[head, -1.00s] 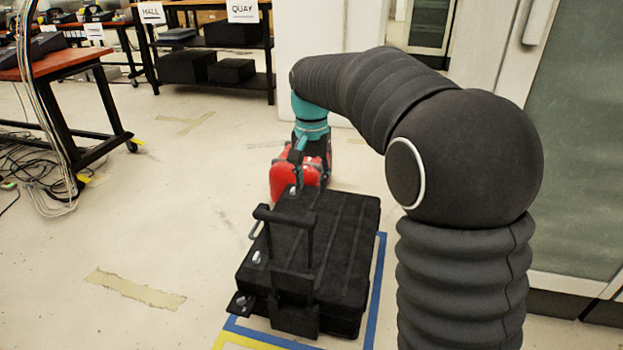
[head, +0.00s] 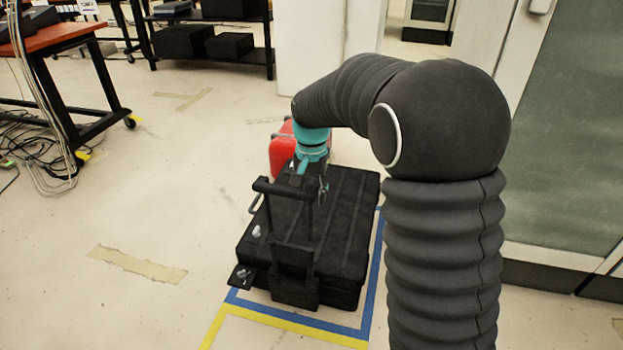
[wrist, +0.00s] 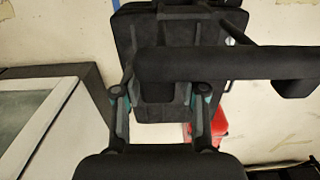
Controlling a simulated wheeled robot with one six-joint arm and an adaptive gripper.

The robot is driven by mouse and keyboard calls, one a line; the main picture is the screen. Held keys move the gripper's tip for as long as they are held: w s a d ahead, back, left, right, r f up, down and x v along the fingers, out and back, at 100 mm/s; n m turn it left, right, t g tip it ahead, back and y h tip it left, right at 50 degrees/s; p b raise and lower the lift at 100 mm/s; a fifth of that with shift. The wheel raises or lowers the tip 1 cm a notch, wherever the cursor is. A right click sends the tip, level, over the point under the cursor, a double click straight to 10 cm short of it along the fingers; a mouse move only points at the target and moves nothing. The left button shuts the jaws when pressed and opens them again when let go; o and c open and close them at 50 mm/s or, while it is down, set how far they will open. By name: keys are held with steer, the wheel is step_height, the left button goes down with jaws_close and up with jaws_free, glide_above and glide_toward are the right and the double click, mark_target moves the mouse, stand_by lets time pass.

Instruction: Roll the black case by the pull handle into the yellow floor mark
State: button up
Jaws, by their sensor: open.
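The black case (head: 340,215) sits on the floor by the blue floor mark (head: 376,270). Its pull handle (head: 280,190) is extended, with a crossbar on two posts at the near side. The yellow floor mark (head: 290,328) shows as a strip at the bottom, in front of the blue one; the rest is out of frame. My gripper (head: 322,190) is over the case, just beyond the handle, and partly hidden by it. In the wrist view my gripper (wrist: 160,95) is open, with a dark bar, apparently the handle's (wrist: 225,62), crossing near its fingers; contact cannot be told.
A red case (head: 284,152) stands behind the black one. An orange-topped bench (head: 50,50) with cables on the floor is at the left. Shelves (head: 210,45) stand at the back, and a glass-fronted cabinet (head: 570,150) is at the right. The floor at the left front is clear.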

steer(key=shift+f, duration=0.95)
jaws_close()
